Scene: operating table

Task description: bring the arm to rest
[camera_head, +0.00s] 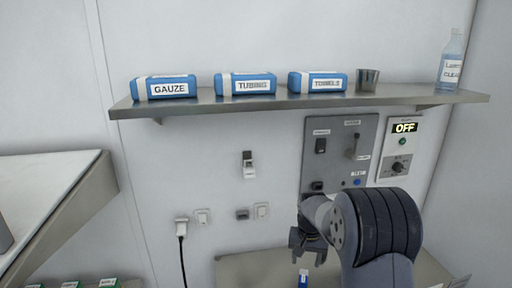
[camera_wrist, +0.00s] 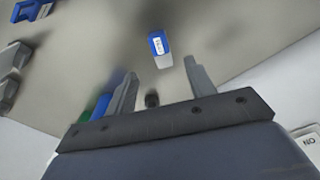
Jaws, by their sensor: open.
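My gripper (camera_head: 305,250) hangs low in front of the wall, at the end of my arm at the lower right of the head view. In the wrist view my gripper (camera_wrist: 160,82) shows two separated fingers with nothing held between them. A small blue and white labelled item (camera_wrist: 160,48) lies on a grey surface beyond the fingertips, apart from them. It also seems to show in the head view (camera_head: 303,279), below my gripper.
A grey switch panel (camera_head: 339,155) and an OFF display (camera_head: 404,128) are near my arm. A table (camera_head: 60,190) stands left.

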